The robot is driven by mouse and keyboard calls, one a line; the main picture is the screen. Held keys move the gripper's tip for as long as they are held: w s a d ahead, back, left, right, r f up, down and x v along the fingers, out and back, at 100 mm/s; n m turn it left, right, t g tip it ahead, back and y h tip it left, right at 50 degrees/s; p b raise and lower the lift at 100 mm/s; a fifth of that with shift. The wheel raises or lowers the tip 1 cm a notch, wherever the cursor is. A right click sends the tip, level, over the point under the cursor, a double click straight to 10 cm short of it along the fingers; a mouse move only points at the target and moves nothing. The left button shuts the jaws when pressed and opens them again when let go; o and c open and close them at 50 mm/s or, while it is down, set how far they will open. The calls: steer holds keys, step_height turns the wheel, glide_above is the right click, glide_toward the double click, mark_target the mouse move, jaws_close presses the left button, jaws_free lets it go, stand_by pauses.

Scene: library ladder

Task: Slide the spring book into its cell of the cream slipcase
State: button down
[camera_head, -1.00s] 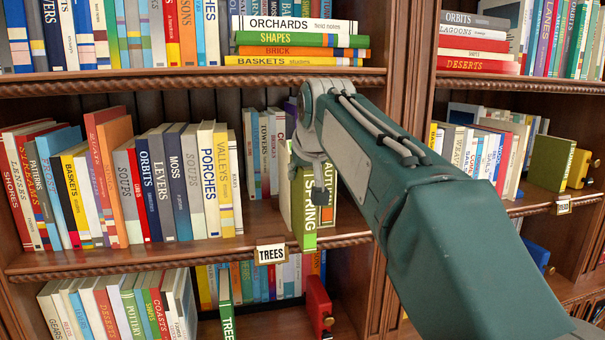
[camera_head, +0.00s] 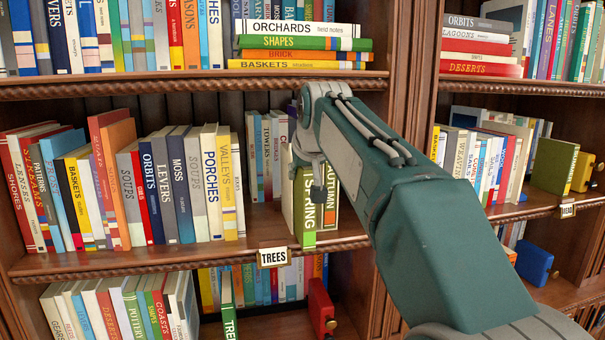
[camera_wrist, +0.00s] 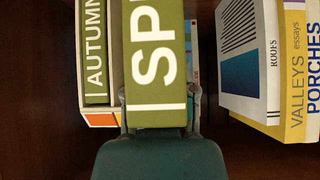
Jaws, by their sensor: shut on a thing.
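The spring book (camera_head: 308,212), green with white letters, stands upright at the shelf's front edge. In the wrist view its spine (camera_wrist: 155,60) is in the middle, between the fingers of my gripper (camera_wrist: 159,97), which is shut on it. In the head view my gripper (camera_head: 318,172) comes down over the book from above. The green autumn book (camera_head: 331,190) stands beside it, to the right; in the wrist view it (camera_wrist: 95,55) sits left, inside the cream slipcase (camera_wrist: 116,60). The spring book's spine juts out nearer the camera than the autumn book. It hides its own cell, so its depth there is unclear.
Upright books (camera_head: 185,185) fill the shelf to the left, with a gap before the slipcase. A wooden upright (camera_head: 372,120) stands to the right. A TREES label (camera_head: 273,257) is on the shelf edge. Stacked books (camera_head: 300,45) lie on the shelf above.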

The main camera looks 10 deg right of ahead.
steer(key=shift+w, duration=0.15)
steer(key=shift+c, duration=1.6)
jaws_free()
steer(key=v, duration=1.1)
steer(key=shift+s+r, duration=0.25)
steer(key=shift+s, duration=0.05)
